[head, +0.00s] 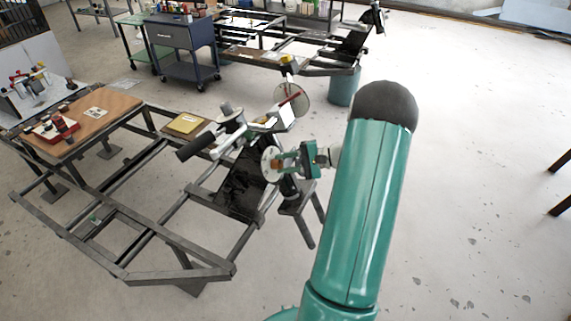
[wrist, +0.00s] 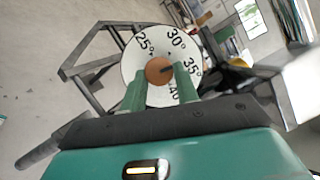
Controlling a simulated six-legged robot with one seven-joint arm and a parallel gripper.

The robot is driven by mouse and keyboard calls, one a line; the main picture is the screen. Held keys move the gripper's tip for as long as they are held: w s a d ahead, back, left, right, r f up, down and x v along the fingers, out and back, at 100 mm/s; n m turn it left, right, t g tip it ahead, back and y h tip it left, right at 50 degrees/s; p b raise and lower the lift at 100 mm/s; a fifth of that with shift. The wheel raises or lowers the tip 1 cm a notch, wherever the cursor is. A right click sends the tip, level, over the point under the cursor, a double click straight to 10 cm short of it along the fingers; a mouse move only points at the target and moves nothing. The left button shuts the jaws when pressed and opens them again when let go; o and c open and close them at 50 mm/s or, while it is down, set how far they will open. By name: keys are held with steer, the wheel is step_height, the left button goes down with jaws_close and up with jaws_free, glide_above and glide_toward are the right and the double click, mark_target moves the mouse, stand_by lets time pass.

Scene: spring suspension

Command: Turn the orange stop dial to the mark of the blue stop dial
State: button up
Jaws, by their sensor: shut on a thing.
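The orange stop dial (wrist: 158,70) is a round knob in the middle of a white scale disc (wrist: 133,60), which also shows in the head view (head: 267,161). The scale reads 25°, 30°, 35° and 40. A dark pointer line on the knob points right, roughly towards 35°. My gripper (wrist: 160,79) is shut on the orange dial, one green finger on each side. In the head view my gripper (head: 280,162) reaches the disc from the right. I cannot make out a blue dial; a second white disc (head: 301,101) stands farther back, its markings too small to read.
A dark steel frame (head: 180,262) carries the discs and a dark handle (head: 196,145). A wooden board (head: 93,128) with small parts lies at left. A blue tool cart (head: 181,38) and a teal bin (head: 343,88) stand behind.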

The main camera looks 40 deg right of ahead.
steer(key=n, duration=0.1)
steer(key=n+g, duration=0.1)
steer(key=n, duration=0.2)
steer(key=shift+r+n+g+h, duration=0.25)
steer(key=shift+n+g+h, duration=0.05)
steer(key=shift+g+h, duration=0.1)
steer(key=n, duration=0.1)
steer(key=n+h, duration=0.1)
steer(key=n, duration=0.1)
steer(key=n+g, duration=0.1)
steer(key=shift+w+r+n+h, duration=0.1)
steer(key=shift+r+n+h, duration=0.15)
steer(key=shift+n+h, duration=0.15)
steer(key=n, duration=0.1)
steer(key=n+h, duration=0.1)
steer(key=n, duration=0.1)
steer(key=n+h, duration=0.1)
steer(key=shift+a+r+g, duration=0.2)
steer(key=shift+a+g, duration=0.05)
steer(key=shift+g, duration=0.15)
steer(key=n+h, duration=0.2)
steer(key=n, duration=0.1)
steer(key=shift+a+n, duration=0.2)
steer(key=shift+n, duration=0.1)
steer(key=o, duration=1)
steer(key=shift+c, duration=0.2)
steer(key=shift+r, duration=0.1)
steer(key=v, duration=1.3)
steer(key=shift+s+r, duration=0.2)
steer(key=shift+s, duration=0.15)
